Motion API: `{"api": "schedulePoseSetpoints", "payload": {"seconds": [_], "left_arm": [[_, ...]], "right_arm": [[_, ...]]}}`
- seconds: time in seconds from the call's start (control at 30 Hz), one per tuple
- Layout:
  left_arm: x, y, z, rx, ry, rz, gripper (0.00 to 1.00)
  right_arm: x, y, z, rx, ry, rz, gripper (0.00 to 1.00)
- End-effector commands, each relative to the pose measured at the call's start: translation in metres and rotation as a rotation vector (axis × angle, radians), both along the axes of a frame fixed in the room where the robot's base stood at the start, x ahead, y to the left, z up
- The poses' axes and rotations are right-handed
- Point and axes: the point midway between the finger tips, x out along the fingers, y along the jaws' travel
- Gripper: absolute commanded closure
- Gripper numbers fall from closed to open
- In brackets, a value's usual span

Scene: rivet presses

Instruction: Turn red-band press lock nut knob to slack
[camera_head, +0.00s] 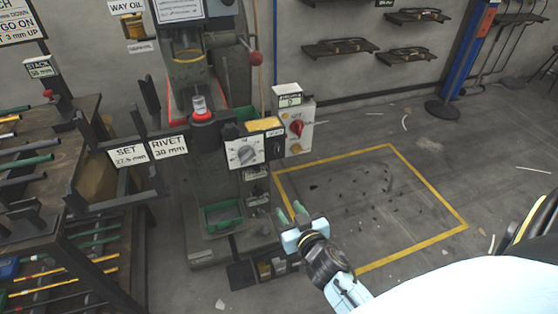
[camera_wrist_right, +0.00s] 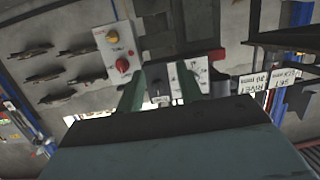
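The press (camera_head: 215,80) stands left of centre in the head view, with a red band (camera_head: 203,117) around its lower tooling. A white dial plate with a grey round knob (camera_head: 246,153) is on its front right; its lettering is too small to read, so I cannot tell whether this is the lock nut knob. The plate also shows in the right wrist view (camera_wrist_right: 190,76), partly behind a finger. My right gripper (camera_head: 291,211) has green fingers spread apart, with nothing between them, below and right of the dial. It also shows in the right wrist view (camera_wrist_right: 160,75). My left gripper is not in view.
A white switch box with a red rotary knob (camera_head: 297,127) stands right of the dial. SET and RIVET signs (camera_head: 168,147) hang left of it. A rack of rods (camera_head: 60,215) is at the left. The yellow-outlined floor area (camera_head: 365,205) holds only small scraps.

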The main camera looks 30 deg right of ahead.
Motion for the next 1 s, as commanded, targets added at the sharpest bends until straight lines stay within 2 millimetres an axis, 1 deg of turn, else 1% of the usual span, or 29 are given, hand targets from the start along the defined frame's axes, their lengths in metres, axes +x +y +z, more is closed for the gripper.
{"api": "schedulePoseSetpoints", "payload": {"seconds": [0.03, 0.1, 0.2, 0.3, 0.37, 0.47, 0.8, 0.9, 1.0], "left_arm": [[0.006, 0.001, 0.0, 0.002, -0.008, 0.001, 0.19], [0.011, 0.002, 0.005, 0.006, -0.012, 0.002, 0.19], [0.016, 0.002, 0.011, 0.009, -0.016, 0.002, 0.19], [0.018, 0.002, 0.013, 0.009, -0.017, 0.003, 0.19], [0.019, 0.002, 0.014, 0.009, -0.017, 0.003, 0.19], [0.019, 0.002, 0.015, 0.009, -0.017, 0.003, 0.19], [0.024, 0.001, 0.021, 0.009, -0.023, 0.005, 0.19], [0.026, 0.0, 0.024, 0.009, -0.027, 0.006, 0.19], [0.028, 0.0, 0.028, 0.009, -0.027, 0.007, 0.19]], "right_arm": [[0.004, -0.006, 0.022, -0.005, -0.068, -0.018, 0.64], [0.007, -0.014, 0.05, -0.012, -0.138, -0.036, 0.64], [0.008, -0.02, 0.077, -0.019, -0.203, -0.053, 0.64], [0.01, -0.023, 0.088, -0.023, -0.231, -0.059, 0.64], [0.015, -0.025, 0.091, -0.023, -0.236, -0.059, 0.64], [0.028, -0.028, 0.092, -0.025, -0.237, -0.057, 0.64], [0.097, -0.044, 0.091, -0.025, -0.235, -0.057, 0.64], [0.114, -0.049, 0.091, -0.025, -0.234, -0.059, 0.64], [0.126, -0.051, 0.09, -0.025, -0.233, -0.058, 0.64]]}}
